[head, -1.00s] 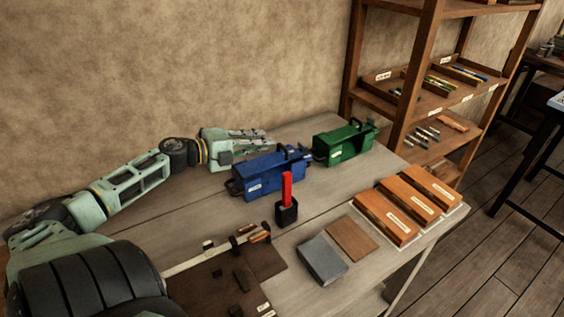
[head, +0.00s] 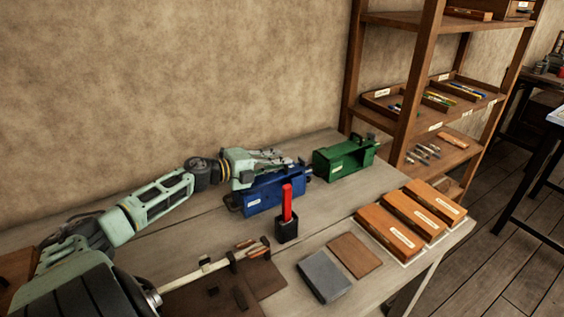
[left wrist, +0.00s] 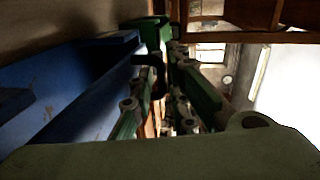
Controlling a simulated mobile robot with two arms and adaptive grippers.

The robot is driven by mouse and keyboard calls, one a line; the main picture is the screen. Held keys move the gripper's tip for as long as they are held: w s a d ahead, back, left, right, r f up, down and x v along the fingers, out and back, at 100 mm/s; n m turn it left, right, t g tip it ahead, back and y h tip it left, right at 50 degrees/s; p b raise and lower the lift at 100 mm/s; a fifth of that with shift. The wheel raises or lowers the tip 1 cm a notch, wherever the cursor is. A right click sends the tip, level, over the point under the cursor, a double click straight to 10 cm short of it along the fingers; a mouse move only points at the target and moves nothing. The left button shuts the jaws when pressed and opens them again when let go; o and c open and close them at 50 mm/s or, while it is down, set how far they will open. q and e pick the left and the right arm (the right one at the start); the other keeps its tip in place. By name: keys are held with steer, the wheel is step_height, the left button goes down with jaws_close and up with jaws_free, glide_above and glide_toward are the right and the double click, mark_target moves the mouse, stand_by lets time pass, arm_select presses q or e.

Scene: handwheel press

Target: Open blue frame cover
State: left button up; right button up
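The blue frame (head: 262,199) is a box-shaped metal piece with a pale label, standing on the table near the wall. My left gripper (head: 284,161) is over its top rear edge and hides much of its cover, so I cannot tell from the head view whether the cover is up or down. In the left wrist view the blue frame (left wrist: 70,95) fills the left side. The left gripper's fingers (left wrist: 165,105) look apart there, with a dark knob or handle (left wrist: 152,68) close to their tips. I cannot tell if they touch it. My right gripper is not in view.
A green frame (head: 340,160) stands just right of the blue one. A black holder with a red-handled piece (head: 287,222) stands in front. Orange-brown boxes (head: 390,233), a grey block (head: 323,277) and a brown plate (head: 354,254) lie to the right. A shelf (head: 407,110) stands behind.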

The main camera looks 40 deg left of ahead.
arm_select(q)
steer(key=shift+x, duration=0.9)
steer(key=shift+c, duration=0.5)
steer(key=shift+d, duration=0.1)
jaws_close()
steer(key=shift+f, duration=0.1)
